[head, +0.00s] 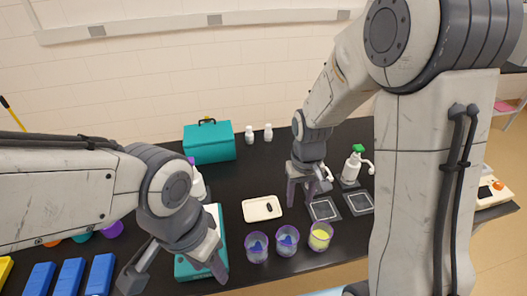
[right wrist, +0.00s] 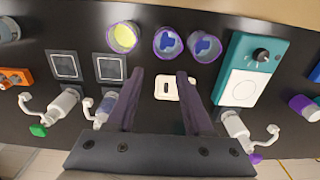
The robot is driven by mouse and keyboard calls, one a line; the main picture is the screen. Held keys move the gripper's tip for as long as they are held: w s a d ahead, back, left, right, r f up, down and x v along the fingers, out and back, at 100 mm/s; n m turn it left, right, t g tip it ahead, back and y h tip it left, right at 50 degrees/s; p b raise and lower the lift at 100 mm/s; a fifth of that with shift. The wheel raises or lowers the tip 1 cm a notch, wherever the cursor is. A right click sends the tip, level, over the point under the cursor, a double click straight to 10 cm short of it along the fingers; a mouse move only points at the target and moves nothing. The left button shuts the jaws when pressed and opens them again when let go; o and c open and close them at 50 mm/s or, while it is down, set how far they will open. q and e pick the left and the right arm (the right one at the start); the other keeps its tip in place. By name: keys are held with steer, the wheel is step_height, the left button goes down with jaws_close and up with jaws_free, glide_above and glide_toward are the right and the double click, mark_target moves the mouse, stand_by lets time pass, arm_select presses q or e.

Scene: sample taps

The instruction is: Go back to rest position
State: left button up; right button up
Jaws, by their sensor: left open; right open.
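My left gripper (head: 174,276) is open and empty in the head view, low over the teal device (head: 190,268) at the table's front. My right gripper (head: 305,196) is open above the back of the table. In the right wrist view its two dark fingers (right wrist: 158,76) point down with nothing between them. Beyond them lies the white tray (right wrist: 167,95) with a small black item; the tray (head: 252,214) also shows in the head view. Two cups with blue contents (head: 257,247) (head: 287,240) and one cup with yellow contents (head: 320,237) stand upright at the front edge.
A green-topped pump bottle (head: 352,168) stands right of my right gripper, near two dark square pads (head: 323,210) (head: 359,202). A purple-topped bottle (head: 197,184) stands behind my left gripper. A teal case (head: 208,143) and two small white bottles (head: 249,134) (head: 268,132) stand at the back. Blue blocks (head: 70,275) lie front left.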

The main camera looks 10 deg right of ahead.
steer(key=s+a+n+b, duration=0.3)
steer(key=s+a, duration=0.3)
steer(key=s, duration=0.3)
steer(key=s+a+n+y+b, duration=0.1)
steer(key=s+a+n+b, duration=0.2)
steer(key=s, duration=0.6)
steer(key=a+r+b, duration=0.1)
steer(key=a+b, duration=0.1)
steer(key=a, duration=0.1)
steer(key=shift+a+n, duration=0.3)
steer(key=shift+n, duration=0.1)
